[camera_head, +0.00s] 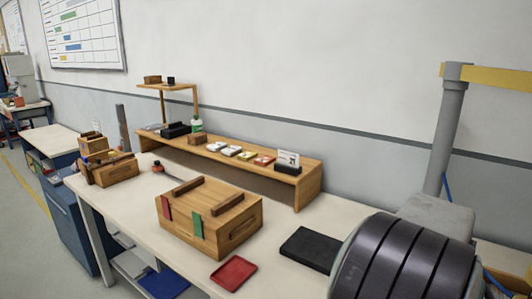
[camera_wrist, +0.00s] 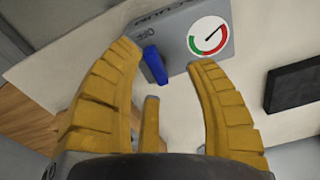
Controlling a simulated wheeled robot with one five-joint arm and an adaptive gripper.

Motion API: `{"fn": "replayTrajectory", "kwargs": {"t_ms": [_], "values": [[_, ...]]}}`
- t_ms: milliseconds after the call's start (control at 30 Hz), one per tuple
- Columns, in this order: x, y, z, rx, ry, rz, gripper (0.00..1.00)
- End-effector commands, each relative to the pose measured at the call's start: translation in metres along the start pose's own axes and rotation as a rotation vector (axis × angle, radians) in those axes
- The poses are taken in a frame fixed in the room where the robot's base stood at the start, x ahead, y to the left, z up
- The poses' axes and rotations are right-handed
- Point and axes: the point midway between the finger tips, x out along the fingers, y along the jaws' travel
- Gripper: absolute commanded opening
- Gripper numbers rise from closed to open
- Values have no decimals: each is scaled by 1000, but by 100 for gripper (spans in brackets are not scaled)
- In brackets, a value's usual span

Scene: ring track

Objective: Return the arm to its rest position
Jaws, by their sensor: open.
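My gripper (camera_wrist: 165,60) shows in the wrist view with two curved yellow fingers spread apart and nothing held between them. Beyond the fingertips is a grey box (camera_wrist: 180,22) with a round red and green dial (camera_wrist: 208,37). A blue lever (camera_wrist: 155,65) on the box appears between the fingertips; I see no finger closed on it. In the head view, the grey box (camera_head: 437,213) stands at the right, partly hidden behind my dark, ribbed arm part. My gripper is not visible in the head view.
A wooden box (camera_head: 235,238), red tray (camera_head: 233,272) and black slab (camera_head: 310,248) lie on the pale workbench (camera_head: 285,275). A wooden shelf (camera_head: 308,185) with small items runs along the wall. A grey post (camera_head: 447,130) with a yellow bar rises behind the grey box.

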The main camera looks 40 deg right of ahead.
Motion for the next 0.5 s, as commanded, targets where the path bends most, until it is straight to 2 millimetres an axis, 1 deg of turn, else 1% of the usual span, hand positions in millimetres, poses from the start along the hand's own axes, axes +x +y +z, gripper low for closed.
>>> {"fn": "replayTrajectory", "kwargs": {"t_ms": [33, 100, 267, 367, 500], "values": [[-1, -11, 11, -32, 2, -2, 50], [-1, -26, 24, -80, 9, -6, 50], [-4, -59, 55, -212, 23, -17, 50], [-8, -81, 79, -325, 35, -28, 50], [-17, -109, 120, -517, 52, -48, 50]]}}
